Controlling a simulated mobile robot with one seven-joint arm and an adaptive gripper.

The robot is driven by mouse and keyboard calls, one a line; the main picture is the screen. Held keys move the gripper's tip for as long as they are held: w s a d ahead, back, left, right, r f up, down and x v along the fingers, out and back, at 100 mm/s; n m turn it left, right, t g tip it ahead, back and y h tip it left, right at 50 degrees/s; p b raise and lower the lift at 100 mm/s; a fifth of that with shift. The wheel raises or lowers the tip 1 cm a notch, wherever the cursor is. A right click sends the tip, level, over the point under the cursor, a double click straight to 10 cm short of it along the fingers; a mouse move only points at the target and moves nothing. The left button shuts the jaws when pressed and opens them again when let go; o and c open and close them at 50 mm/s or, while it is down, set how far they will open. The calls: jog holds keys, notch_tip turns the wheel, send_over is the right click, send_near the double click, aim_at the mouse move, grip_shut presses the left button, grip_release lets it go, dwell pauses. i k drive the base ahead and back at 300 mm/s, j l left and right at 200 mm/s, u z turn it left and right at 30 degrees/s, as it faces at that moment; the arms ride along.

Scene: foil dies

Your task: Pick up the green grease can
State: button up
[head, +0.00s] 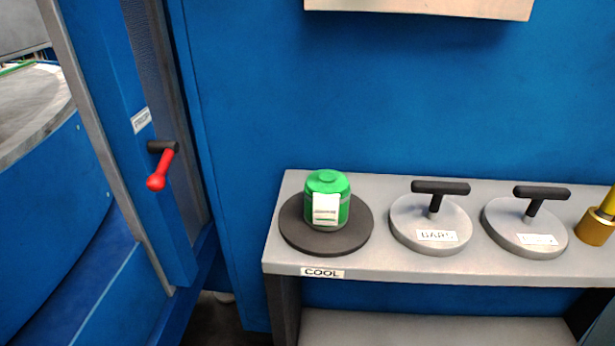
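The green grease can (328,188) stands upright on a dark round plate (300,236) at the left end of a grey shelf. It has a domed green lid and a white label on its front. My gripper is not in the head view, so its state does not show.
Right of the can, two grey discs with black T-handles (431,222) (526,228) lie on the grey shelf (385,268), and a brass piece (595,228) stands at the right edge. A blue panel rises behind. A red-knobbed lever (160,175) sticks out at left.

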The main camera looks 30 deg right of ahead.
aim_at(327, 192)
jog(key=k+j+z, duration=0.1)
jog(key=j+z, duration=0.3)
jog(key=k+j+z, duration=0.15)
jog(key=z, duration=0.3)
jog(key=k+j+z, duration=0.25)
jog(key=z, duration=0.15)
